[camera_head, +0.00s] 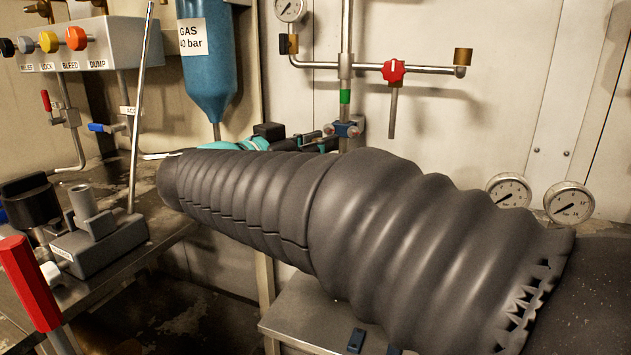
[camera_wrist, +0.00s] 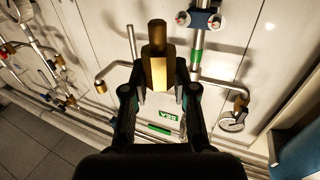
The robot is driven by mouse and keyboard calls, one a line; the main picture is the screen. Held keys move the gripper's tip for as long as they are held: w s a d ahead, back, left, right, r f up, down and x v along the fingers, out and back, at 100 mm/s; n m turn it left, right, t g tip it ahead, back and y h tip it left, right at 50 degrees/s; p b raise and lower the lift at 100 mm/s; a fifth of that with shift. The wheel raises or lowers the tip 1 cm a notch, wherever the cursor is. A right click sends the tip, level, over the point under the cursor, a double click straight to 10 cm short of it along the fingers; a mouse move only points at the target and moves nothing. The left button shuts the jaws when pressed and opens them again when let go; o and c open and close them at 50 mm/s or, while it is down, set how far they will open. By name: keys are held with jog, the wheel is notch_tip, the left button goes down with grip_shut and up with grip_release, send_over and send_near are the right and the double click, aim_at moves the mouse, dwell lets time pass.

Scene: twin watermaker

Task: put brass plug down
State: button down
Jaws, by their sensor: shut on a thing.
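My gripper (camera_wrist: 158,78) is shut on the brass plug (camera_wrist: 157,50), seen in the wrist view. The plug has a wide hexagonal body and a narrower end pointing away from the gripper. It is held clear in front of the wall panel, touching nothing else that I can see. In the head view my gripper (camera_head: 300,141) shows only as teal and black parts behind my dark ribbed arm. The plug cannot be made out there.
The wall carries pipework with a red-handled valve (camera_head: 393,71), a brass pipe end (camera_head: 463,56) and a blue valve (camera_head: 345,130). A blue gas bottle (camera_head: 207,60) hangs left of it. A bench (camera_head: 105,262) with a grey pump-like block (camera_head: 97,245) and red handle (camera_head: 28,283) stands left.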

jog(key=w+a+f, duration=0.4)
jog(key=a, duration=0.1)
jog(key=w+a+f, duration=0.2)
jog(key=a, duration=0.1)
jog(key=shift+w+f, duration=0.15)
jog(key=shift+w, duration=0.2)
jog(key=shift+f, duration=2)
jog(key=shift+f, duration=0.15)
jog(key=c, duration=0.9)
grip_release()
